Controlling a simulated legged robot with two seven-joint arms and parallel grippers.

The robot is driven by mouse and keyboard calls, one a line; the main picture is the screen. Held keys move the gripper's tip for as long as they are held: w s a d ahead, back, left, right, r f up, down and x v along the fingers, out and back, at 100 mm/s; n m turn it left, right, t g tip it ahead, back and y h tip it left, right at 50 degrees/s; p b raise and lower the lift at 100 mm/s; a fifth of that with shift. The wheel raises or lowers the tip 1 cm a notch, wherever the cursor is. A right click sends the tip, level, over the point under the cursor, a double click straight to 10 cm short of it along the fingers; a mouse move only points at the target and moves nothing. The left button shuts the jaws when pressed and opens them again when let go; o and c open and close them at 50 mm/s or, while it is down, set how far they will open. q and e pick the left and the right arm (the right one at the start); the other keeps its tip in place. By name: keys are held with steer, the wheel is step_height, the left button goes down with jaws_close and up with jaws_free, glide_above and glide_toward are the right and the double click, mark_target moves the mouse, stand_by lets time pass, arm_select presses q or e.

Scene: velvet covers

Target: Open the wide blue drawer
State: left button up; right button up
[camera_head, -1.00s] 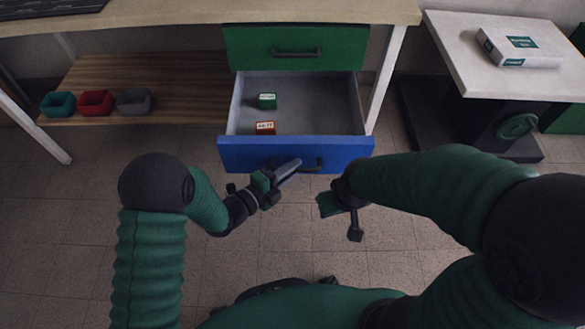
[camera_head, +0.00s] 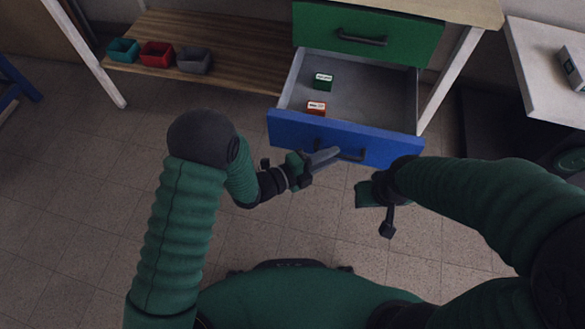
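The wide blue drawer (camera_head: 290,133) is pulled well out below a closed green drawer (camera_head: 412,38). Its grey inside shows a green box (camera_head: 322,82) and a red box (camera_head: 316,107) near the left side. The drawer's dark handle (camera_head: 352,154) is on the blue front. My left gripper (camera_head: 326,157) is in front of the drawer, its grey finger overlapping the handle's left end in view. Whether it touches or grips the handle cannot be told. My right gripper (camera_head: 386,210) hangs apart from the drawer front, to the right; its opening is unclear.
A wooden shelf (camera_head: 240,60) at the upper left holds a teal bin (camera_head: 122,51), a red bin (camera_head: 157,54) and a grey bin (camera_head: 194,60). A white table (camera_head: 545,75) stands at the right. The tiled floor (camera_head: 90,190) is clear at the left.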

arm_select(q)
steer(key=p+v, duration=0.4)
steer(key=v, duration=1.1)
steer(key=shift+f, duration=0.1)
steer(key=w+a+n+t+y, duration=0.1)
steer(key=w+a+n+y, duration=0.6)
steer(key=a+n+y, duration=0.55)
steer(key=s+a+r+n+g+y, duration=0.25)
steer(key=s+a+n, duration=0.2)
steer(key=n, duration=0.35)
steer(key=s+a+r+n+g, duration=0.1)
steer(key=s+r+n+g, duration=0.2)
steer(key=s+n, duration=0.55)
steer(key=w+r+p+v, duration=0.1)
steer(key=w+p+v, duration=0.2)
steer(key=p+v, duration=1.2)
steer(key=w+a+r+p+v, duration=0.1)
steer(key=w+p+v, duration=0.3)
steer(key=p+v, duration=1.2)
steer(key=shift+a+r+h+p, duration=0.3)
steer(key=shift+a+p, duration=0.1)
steer(key=shift+p, duration=0.4)
